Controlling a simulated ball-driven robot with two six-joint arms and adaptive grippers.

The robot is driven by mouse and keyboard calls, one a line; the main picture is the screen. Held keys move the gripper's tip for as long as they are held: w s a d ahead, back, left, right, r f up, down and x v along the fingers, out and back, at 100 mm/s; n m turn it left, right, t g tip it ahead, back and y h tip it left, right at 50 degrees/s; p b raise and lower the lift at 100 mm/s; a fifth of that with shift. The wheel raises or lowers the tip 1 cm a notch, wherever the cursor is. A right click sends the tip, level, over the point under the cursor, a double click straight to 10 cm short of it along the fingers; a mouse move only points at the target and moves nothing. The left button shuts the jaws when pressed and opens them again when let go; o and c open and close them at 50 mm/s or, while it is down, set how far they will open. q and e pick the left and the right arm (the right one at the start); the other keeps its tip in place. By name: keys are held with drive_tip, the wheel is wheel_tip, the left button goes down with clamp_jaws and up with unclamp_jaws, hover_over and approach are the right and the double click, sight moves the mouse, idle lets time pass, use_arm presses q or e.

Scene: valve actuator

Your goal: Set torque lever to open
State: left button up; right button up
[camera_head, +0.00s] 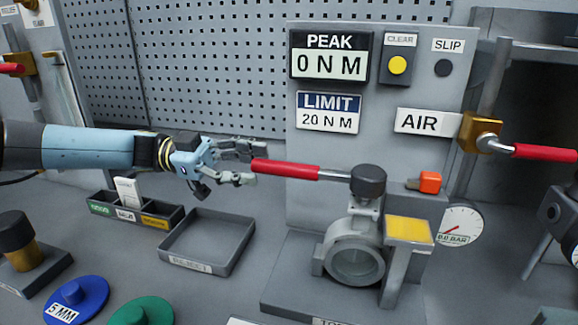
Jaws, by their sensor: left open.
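The torque lever (286,169) has a red grip and a grey shaft. It points left from a dark round head (368,182) on top of the grey valve body (355,255). My left gripper (247,165) comes in from the left with its fingers spread at the lever's free end. The red tip lies at or just between the fingertips; I cannot tell whether they touch. The panel behind reads PEAK 0 N M (330,55) and LIMIT 20 N M (328,112). A dark part at the right edge (562,212) may belong to my right arm; no right fingertips show.
Another red-handled lever (545,152) sits on a brass valve beside the AIR label (428,122). A gauge (461,224) stands right of the valve. An empty grey tray (188,262), a small labelled bin (108,213) and blue (90,290) and green discs lie left on the bench.

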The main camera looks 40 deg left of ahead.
sight(278, 167)
use_arm(q)
drive_tip(key=x, duration=0.5)
drive_tip(key=shift+w, duration=0.2)
drive_tip(key=shift+w+d, duration=0.25)
drive_tip(key=shift+d, duration=0.35)
drive_tip(key=shift+c, duration=0.5)
drive_tip(key=c, duration=0.4)
clamp_jaws()
use_arm(e)
drive_tip(key=shift+w+d+r, duration=0.15)
drive_tip(key=shift+w, duration=0.25)
drive_tip(key=shift+w+d+r, duration=0.1)
drive_tip(key=shift+w, duration=0.3)
